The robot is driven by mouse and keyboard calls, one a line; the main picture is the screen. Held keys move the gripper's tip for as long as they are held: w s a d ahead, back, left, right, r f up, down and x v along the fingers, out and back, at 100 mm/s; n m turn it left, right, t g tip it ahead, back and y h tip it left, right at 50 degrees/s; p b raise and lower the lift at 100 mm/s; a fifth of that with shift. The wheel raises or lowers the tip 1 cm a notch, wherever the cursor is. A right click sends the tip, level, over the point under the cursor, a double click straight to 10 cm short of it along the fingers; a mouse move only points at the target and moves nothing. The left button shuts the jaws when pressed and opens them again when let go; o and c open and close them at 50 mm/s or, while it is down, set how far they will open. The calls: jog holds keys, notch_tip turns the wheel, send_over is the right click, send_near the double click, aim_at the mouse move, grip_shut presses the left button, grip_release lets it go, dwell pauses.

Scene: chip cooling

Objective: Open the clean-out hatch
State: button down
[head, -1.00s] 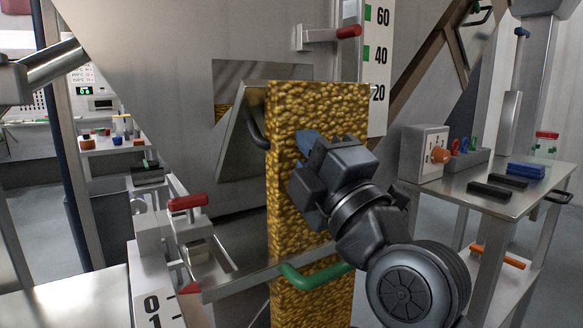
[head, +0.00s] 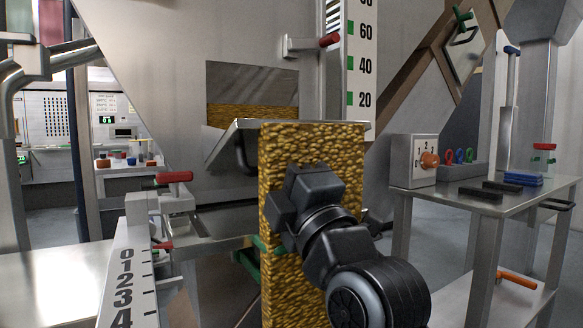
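The clean-out hatch is a grey metal flap (head: 226,143) below a rectangular opening (head: 250,85) in the big grey hopper. The flap is tipped outward and down, and the opening above it is uncovered. Gold granular material (head: 252,114) shows along the bottom of the opening. My gripper (head: 287,195) is in front of this column, below the flap edge. Its fingertips are hidden, so its grip cannot be seen.
A red-handled clamp (head: 174,177) and numbered scale (head: 126,285) stand left of the column. A red-handled lever (head: 328,41) is above, beside the level scale (head: 363,60). The right-hand cart (head: 525,198) carries a dial box (head: 412,160) and blocks. A green handle (head: 247,262) sits low behind the column.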

jog(key=shift+d, duration=0.1)
dwell(0.3)
jog(key=c, duration=1.2)
grip_release()
jog(key=shift+s, duration=0.1)
